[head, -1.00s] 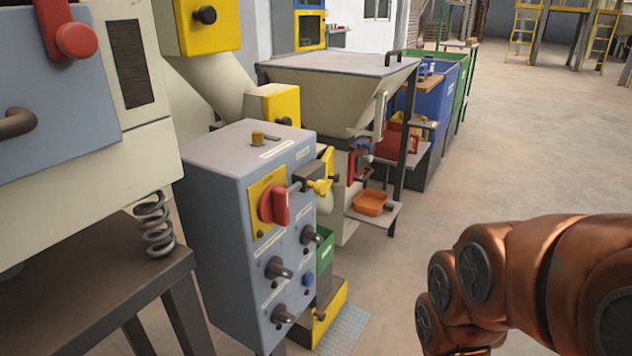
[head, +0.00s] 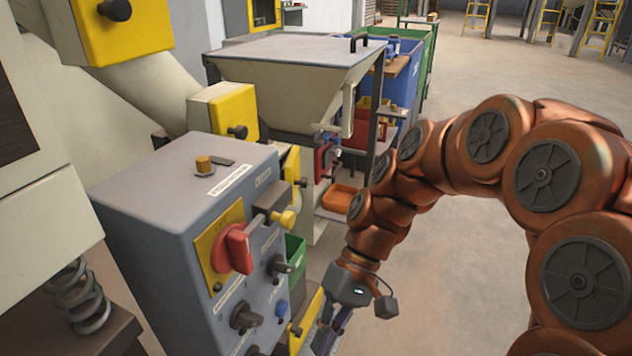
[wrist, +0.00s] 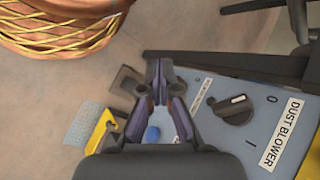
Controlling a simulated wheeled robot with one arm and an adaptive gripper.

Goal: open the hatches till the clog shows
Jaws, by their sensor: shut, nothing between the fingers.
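In the head view, one yellow hatch box (head: 135,32) with a black knob sits on the upper pale pipe. A second yellow hatch box (head: 222,110) with a black knob (head: 237,132) sits lower, behind the grey control cabinet. Both look closed. A narrow yellow part (head: 291,170) shows beyond the cabinet, mostly hidden. No clog is visible. My gripper (head: 328,338) points down at the cabinet's front right, below and right of the hatches. In the wrist view, my gripper (wrist: 160,82) is shut and empty, beside the cabinet's panel.
The grey cabinet (head: 170,180) carries a red switch (head: 233,250) and several black knobs. A hopper (head: 290,85) stands behind. Open floor (head: 480,250) lies right.

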